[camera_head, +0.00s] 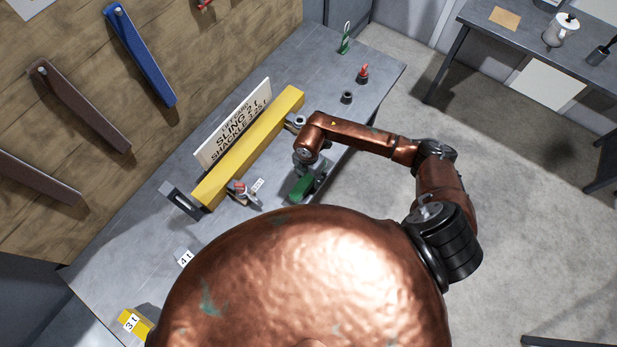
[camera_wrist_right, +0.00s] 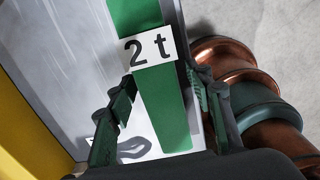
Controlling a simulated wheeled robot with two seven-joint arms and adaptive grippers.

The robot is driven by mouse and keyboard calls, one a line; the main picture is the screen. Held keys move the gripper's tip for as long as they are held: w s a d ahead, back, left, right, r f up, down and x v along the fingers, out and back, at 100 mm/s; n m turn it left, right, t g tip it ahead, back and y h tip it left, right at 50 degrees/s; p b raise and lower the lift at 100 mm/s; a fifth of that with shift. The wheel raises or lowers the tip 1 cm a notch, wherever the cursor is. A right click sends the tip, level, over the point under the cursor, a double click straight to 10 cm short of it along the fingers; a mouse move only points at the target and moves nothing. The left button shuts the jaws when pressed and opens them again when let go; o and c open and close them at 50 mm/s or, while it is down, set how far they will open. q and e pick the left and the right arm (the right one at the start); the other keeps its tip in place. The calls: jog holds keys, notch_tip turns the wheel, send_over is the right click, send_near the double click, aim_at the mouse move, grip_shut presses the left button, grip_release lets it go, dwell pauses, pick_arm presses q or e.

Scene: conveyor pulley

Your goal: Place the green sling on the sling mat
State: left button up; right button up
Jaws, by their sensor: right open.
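The green sling (camera_wrist_right: 166,105) is a flat green strap with a white "2 t" label, lying on the grey table (camera_head: 372,92) beside the yellow beam. A bit of green shows under my right gripper in the head view too. My right gripper (camera_wrist_right: 160,88) is open, with one dark green finger on each side of the strap. In the head view it (camera_head: 303,181) points down near the table's right edge and partly hides the sling. I cannot pick out the sling mat. My left gripper is not in view.
The yellow beam (camera_head: 247,148) and a white lift card (camera_head: 233,122) stand left of my right gripper. A red-topped shackle (camera_head: 240,188) lies near the beam. A yellow "3 t" sling (camera_head: 133,323) is at bottom left. The far table end has free room between small items.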

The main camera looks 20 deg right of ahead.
aim_at(309, 176)
notch_tip(309, 176, up, 12)
jog(key=b, duration=0.1)
jog(key=shift+r, duration=0.15)
dwell(0.3)
